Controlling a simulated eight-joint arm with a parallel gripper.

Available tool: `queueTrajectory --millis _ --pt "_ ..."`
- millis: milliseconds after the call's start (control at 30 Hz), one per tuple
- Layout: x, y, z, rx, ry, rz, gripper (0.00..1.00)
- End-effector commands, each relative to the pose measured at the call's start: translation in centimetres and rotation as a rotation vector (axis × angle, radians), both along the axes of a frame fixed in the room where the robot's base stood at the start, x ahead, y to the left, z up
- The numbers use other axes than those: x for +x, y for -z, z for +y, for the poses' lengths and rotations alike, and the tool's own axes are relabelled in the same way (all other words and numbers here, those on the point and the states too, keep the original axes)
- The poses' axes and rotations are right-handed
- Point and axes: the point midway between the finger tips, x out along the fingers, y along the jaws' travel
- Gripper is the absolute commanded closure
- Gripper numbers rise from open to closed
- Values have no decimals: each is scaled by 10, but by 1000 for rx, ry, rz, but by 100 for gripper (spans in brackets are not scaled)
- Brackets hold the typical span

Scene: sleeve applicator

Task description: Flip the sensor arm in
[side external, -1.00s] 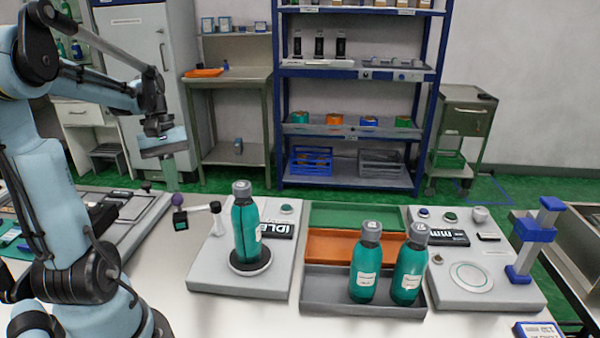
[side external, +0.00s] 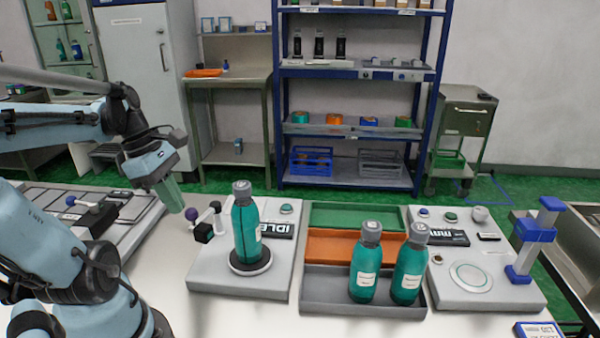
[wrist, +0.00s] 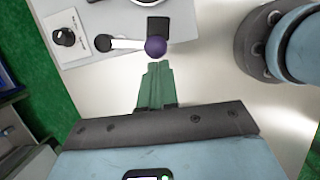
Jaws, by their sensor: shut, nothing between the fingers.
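The sensor arm is a white rod (wrist: 126,44) with a purple ball (wrist: 155,46) at one end, a dark pivot (wrist: 103,43) at the other and a black block (wrist: 158,25) beside the ball. In the side view the black block (side external: 203,232) hangs left of the grey IDLE station (side external: 215,275). My gripper (side external: 175,200) is shut and empty, its green fingers pointing down close to the purple ball (side external: 190,213). The wrist view shows the fingertips (wrist: 158,66) just short of the ball; I cannot tell whether they touch. A teal bottle (side external: 246,225) stands upright on the station's round pad.
Right of the station are green, orange and grey trays; two teal bottles (side external: 366,265) stand in the grey tray (side external: 330,300). Another grey station (side external: 500,290) with a blue post is further right.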

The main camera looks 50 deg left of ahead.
Motion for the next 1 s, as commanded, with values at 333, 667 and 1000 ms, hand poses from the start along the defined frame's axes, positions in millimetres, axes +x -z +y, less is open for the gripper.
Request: queueTrajectory --millis 333,667,1000 --pt "5 0 -19 0 -153 0 100" --pt "8 0 -24 -1 -152 -1 100" --pt "9 0 -26 -4 -149 -3 100"
